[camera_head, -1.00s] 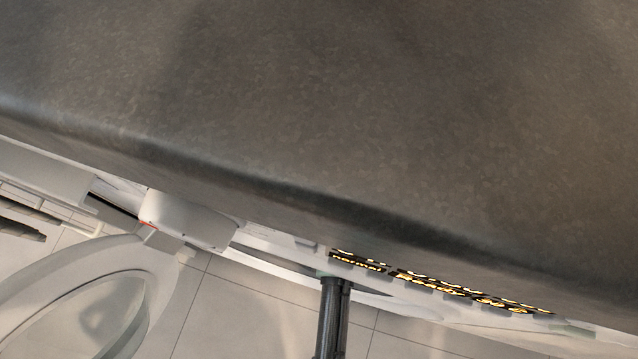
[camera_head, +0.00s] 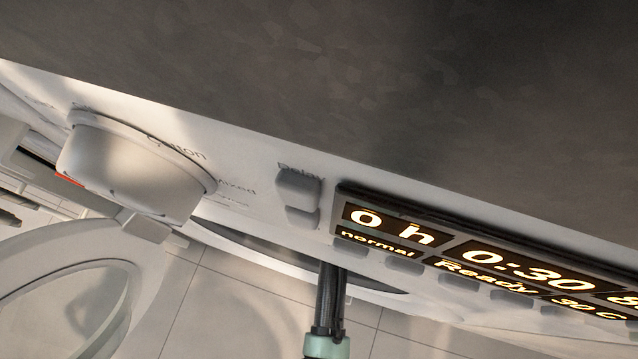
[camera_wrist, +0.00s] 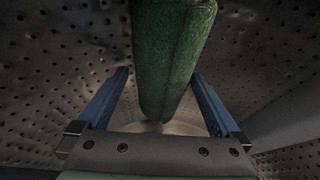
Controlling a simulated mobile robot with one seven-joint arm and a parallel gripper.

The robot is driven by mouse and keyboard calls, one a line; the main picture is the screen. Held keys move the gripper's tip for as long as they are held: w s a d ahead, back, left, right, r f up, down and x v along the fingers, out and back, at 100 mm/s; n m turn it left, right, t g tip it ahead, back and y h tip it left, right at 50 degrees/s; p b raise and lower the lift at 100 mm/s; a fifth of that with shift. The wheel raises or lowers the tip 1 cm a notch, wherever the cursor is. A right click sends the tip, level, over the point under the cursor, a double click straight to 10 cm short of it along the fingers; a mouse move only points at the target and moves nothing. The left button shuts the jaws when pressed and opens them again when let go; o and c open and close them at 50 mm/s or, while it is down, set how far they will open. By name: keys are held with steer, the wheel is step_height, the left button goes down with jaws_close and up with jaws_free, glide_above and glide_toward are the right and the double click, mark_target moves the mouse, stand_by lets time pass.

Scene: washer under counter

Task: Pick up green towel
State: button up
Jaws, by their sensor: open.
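The green towel (camera_wrist: 170,55) is a rounded, fuzzy green shape at the top middle of the wrist view. It is inside the perforated metal washer drum (camera_wrist: 55,60). My gripper (camera_wrist: 162,82) is open, with one blue finger on each side of the towel's lower end. The towel lies between or just beyond the fingers; I cannot tell its exact depth, and no finger clearly touches it. In the head view the towel and gripper are hidden by the washer front (camera_head: 240,185); only part of my arm shows below it.
The dark countertop (camera_head: 400,80) fills the top of the head view. The washer panel has a large dial (camera_head: 135,165) and a lit display (camera_head: 480,260). The open round door (camera_head: 70,310) is at lower left. Tiled floor shows below. Drum walls surround my gripper closely.

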steer(key=c, duration=1.3)
steer(key=shift+r, duration=0.1)
steer(key=shift+r, duration=0.1)
